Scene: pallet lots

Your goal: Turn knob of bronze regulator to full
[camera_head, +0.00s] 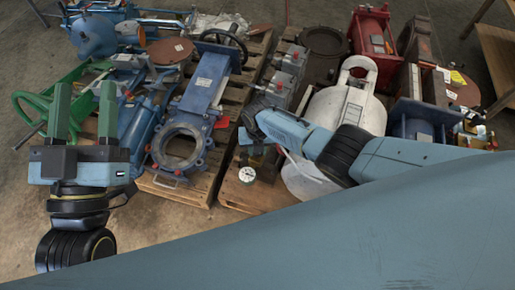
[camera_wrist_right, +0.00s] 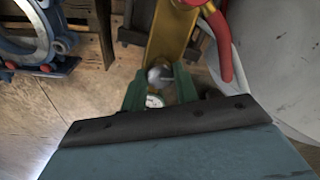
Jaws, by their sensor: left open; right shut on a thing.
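In the right wrist view a gold-brown metal body, which looks like the bronze regulator (camera_wrist_right: 172,35), runs up from between the green fingers of my right gripper (camera_wrist_right: 161,80). The fingers are shut on a small silvery part (camera_wrist_right: 160,74), seemingly its knob; its setting cannot be read. A small white dial gauge (camera_wrist_right: 154,101) sits just below it, and shows in the head view (camera_head: 247,174) below my right gripper (camera_head: 254,138). In the head view the regulator is mostly hidden by my right arm. My left gripper (camera_head: 84,100) is open and empty, fingers up, at the left.
A blue ring-shaped valve (camera_head: 182,143) lies on a wooden pallet (camera_head: 215,185) left of my right gripper. A large white round part (camera_head: 343,108) is close behind my right arm. A green handwheel (camera_head: 30,112) is near my left gripper. Floor at the front left is clear.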

